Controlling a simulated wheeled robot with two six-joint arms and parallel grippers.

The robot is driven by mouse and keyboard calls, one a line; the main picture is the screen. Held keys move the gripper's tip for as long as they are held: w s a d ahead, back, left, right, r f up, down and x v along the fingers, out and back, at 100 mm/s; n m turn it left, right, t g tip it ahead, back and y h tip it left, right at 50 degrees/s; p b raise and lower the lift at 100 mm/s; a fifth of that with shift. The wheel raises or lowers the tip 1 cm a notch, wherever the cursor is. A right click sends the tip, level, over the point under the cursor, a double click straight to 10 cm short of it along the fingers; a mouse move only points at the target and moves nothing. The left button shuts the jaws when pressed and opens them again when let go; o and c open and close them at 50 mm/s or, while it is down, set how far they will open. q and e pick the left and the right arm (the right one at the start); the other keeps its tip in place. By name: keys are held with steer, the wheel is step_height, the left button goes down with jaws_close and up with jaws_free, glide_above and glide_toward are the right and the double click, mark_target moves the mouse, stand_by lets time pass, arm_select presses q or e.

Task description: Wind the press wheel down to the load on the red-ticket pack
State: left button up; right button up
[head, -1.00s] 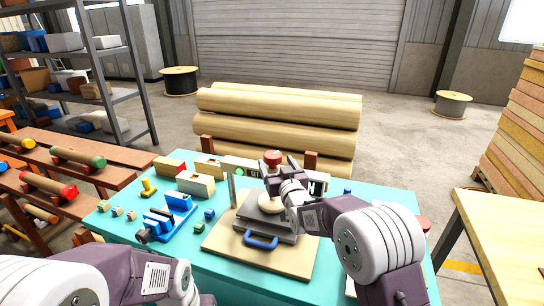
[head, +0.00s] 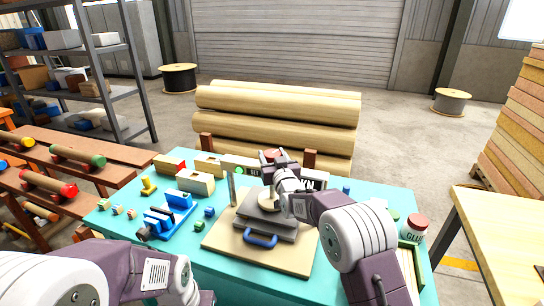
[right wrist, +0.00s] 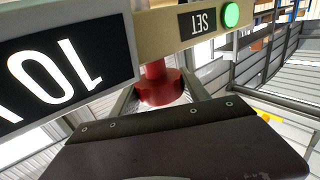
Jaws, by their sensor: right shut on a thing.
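The press stands on the turquoise table, with grey plates (head: 262,222) on a tan base board (head: 222,245) and a blue handle (head: 261,240) in front. Its red wheel (head: 271,153) is at the top, mostly hidden by my right gripper (head: 278,157) in the head view. In the right wrist view the red wheel (right wrist: 158,90) sits between the fingers, and my right gripper is shut on it. A black readout (right wrist: 65,65) shows "10", upside down, beside a SET label and a lit green lamp (right wrist: 232,15). I cannot make out a red ticket on the pack. My left gripper is out of view.
A blue clamp-like fixture (head: 170,218) and small blocks lie on the table's left. A box with a red end (head: 170,166) stands at the back left. A glue jar (head: 414,228) is at the right edge. Large rolls (head: 277,130) lie behind the table.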

steer(key=shift+m+h, duration=0.3)
steer(key=shift+h, duration=0.1)
steer(key=shift+r+m+h+p, duration=0.2)
steer(key=shift+m+h+p, duration=0.25)
steer(key=shift+h, duration=0.35)
steer(key=shift+f+m+t+h, duration=0.15)
steer(key=shift+m+t+h, duration=0.1)
steer(key=shift+t+h, duration=0.05)
steer(key=o, duration=1.4)
steer(key=shift+c, duration=0.2)
